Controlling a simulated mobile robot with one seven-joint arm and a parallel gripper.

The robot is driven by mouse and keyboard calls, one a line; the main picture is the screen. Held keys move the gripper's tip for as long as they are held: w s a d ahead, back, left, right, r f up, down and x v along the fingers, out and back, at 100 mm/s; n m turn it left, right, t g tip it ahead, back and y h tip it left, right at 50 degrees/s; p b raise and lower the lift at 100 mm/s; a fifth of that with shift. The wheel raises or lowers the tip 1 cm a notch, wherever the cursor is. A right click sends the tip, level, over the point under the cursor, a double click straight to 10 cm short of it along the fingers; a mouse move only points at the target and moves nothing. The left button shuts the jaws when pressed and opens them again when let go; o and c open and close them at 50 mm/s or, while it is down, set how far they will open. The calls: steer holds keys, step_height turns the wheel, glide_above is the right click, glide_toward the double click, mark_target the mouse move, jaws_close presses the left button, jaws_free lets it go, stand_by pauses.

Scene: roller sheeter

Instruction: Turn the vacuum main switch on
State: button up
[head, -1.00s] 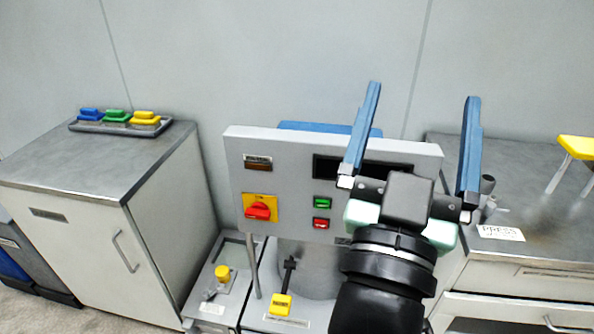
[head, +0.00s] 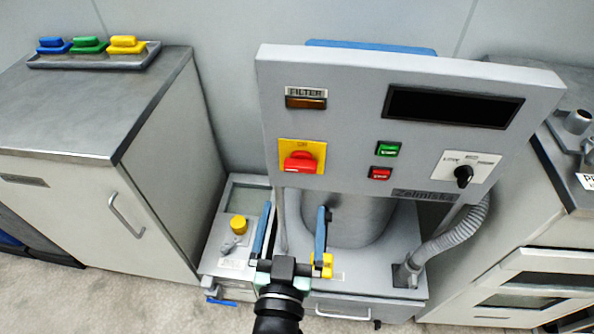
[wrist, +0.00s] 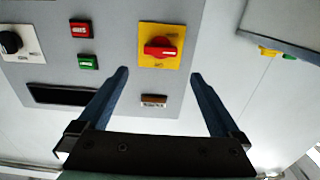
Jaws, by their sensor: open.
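The main switch is a red rotary knob (head: 300,162) on a yellow square plate (head: 287,149), at the left of the grey control panel (head: 345,70). Its handle lies about horizontal; the small lettering above it is too blurred to read surely. My gripper (head: 294,208) is open and empty, below the knob in the head view, with its blue fingers pointing up. In the wrist view the red knob (wrist: 160,48) lies just beyond and between the fingertips (wrist: 159,73), apparently apart from them.
The panel also bears a filter lamp (head: 306,102), green (head: 388,149) and red (head: 381,174) buttons, a dark display (head: 450,107) and a black selector (head: 463,175). A yellow knob (head: 239,224) and yellow handle (head: 327,264) sit low near my gripper. A hose (head: 450,238) runs at right.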

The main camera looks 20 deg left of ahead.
mark_target(300, 169)
steer(key=x, duration=0.9)
steer(key=shift+w+a, duration=0.1)
steer(key=shift+w, duration=0.3)
steer(key=c, duration=1.2)
steer(key=shift+b, duration=0.3)
